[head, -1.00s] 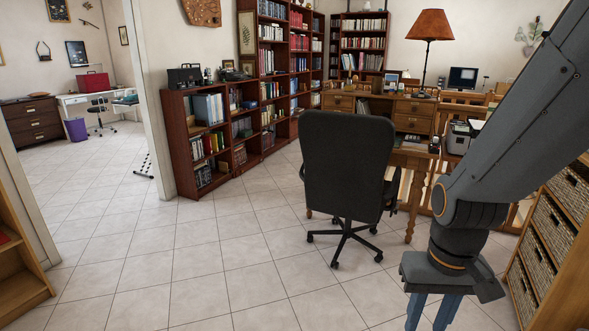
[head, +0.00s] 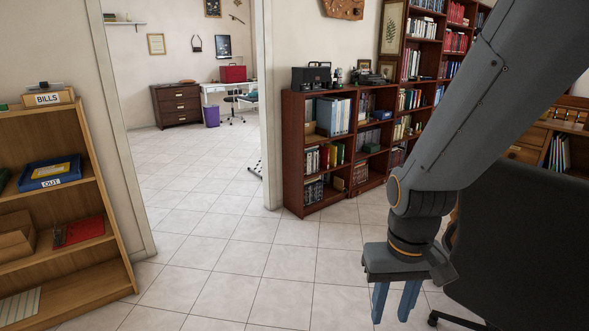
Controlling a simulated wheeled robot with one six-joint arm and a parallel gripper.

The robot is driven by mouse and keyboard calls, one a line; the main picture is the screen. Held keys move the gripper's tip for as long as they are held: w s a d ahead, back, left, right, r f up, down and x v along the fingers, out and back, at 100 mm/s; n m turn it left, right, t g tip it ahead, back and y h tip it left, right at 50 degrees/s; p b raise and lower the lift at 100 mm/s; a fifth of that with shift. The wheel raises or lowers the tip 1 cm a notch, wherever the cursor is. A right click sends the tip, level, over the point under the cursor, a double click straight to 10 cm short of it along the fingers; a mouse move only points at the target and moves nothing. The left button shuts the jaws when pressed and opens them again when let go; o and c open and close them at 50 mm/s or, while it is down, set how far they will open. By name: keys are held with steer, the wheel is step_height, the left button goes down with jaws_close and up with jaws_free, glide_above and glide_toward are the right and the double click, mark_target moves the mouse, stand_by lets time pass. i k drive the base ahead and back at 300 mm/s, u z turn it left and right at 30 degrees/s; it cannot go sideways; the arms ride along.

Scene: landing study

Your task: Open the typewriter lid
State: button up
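My gripper (head: 391,314) hangs at the lower right of the head view, pointing down over the tiled floor. Its two blue fingers are apart with nothing between them. A dark machine (head: 368,77) that looks like a typewriter stands on top of the low brown bookcase, beyond my gripper; it is too small to tell whether a lid is open or shut. A red case (head: 233,73) sits on a white desk in the far room; I cannot tell whether it is a typewriter case. My gripper is far from both.
A black boxy device (head: 312,77) stands on the low bookcase (head: 297,150). A black office chair (head: 530,240) is close at the right. A wooden shelf (head: 95,280) stands at the left. Open tiled floor (head: 225,230) leads through a doorway to the white desk (head: 212,89).

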mark_target(362, 76)
steer(key=u, duration=0.15)
steer(key=i, duration=2.05)
steer(key=z, duration=0.3)
steer(key=i, duration=2.2)
steer(key=z, duration=0.45)
steer(key=i, duration=0.65)
steer(key=z, duration=1.2)
steer(key=i, duration=1)
steer(key=z, duration=0.8)
steer(key=i, duration=0.95)
steer(key=u, duration=0.8)
steer(key=i, duration=0.7)
steer(key=u, duration=0.9)
